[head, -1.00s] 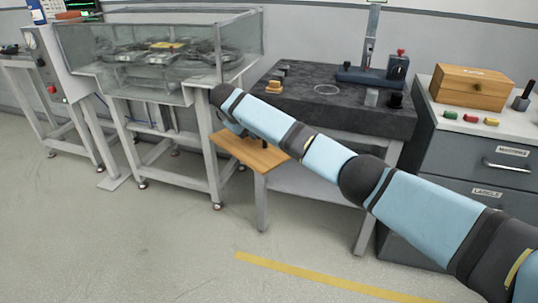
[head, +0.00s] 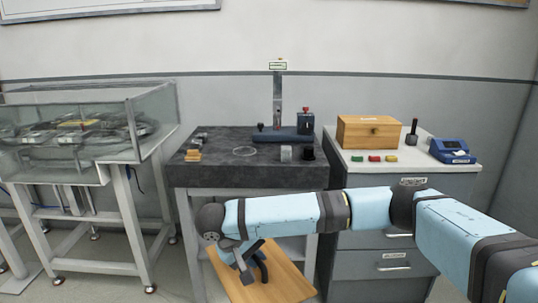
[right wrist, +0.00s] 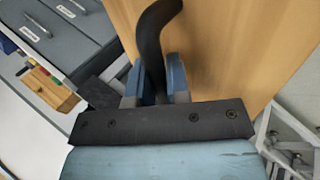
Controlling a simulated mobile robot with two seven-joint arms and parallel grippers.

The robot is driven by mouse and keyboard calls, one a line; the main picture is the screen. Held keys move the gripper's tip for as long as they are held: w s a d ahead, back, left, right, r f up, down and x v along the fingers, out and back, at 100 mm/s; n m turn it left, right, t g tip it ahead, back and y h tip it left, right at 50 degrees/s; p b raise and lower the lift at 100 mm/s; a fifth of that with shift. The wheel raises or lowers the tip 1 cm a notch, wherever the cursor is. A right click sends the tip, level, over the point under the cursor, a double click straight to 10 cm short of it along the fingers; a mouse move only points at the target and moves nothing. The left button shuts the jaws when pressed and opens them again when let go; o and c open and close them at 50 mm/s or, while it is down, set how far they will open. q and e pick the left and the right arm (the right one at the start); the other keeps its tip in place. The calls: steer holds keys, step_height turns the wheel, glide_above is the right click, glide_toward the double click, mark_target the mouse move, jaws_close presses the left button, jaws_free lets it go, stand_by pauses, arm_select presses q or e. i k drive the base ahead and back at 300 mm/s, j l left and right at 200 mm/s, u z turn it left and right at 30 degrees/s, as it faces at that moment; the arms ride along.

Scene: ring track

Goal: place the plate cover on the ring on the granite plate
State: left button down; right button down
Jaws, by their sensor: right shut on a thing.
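The plate cover, a flat wooden board (head: 285,281) with a curved black handle (right wrist: 150,42), is held by my right gripper (head: 252,270). The gripper is shut on the handle, one finger on each side of it in the right wrist view (right wrist: 154,82). In the head view the cover appears in front of the granite stand, below its top. The granite plate (head: 215,172) is dark grey on a light frame. My left gripper is not in view.
On the granite plate stand wooden blocks (head: 193,155), a metal block (head: 286,153), a black cylinder (head: 308,153) and a blue-based stand (head: 283,135) behind. A glass-walled tank (head: 100,125) is left; a drawer cabinet (head: 385,262) with a wooden box (head: 372,132) is right.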

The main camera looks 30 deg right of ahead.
mark_target(244, 150)
steer(key=i+j+z, duration=0.2)
steer(key=z, duration=0.2)
steer(key=i+j+z, duration=0.15)
steer(key=j+z, duration=0.2)
steer(key=i+j+z, duration=0.1)
steer(key=j, duration=0.4)
steer(key=i+j+z, duration=0.15)
steer(key=j, duration=0.3)
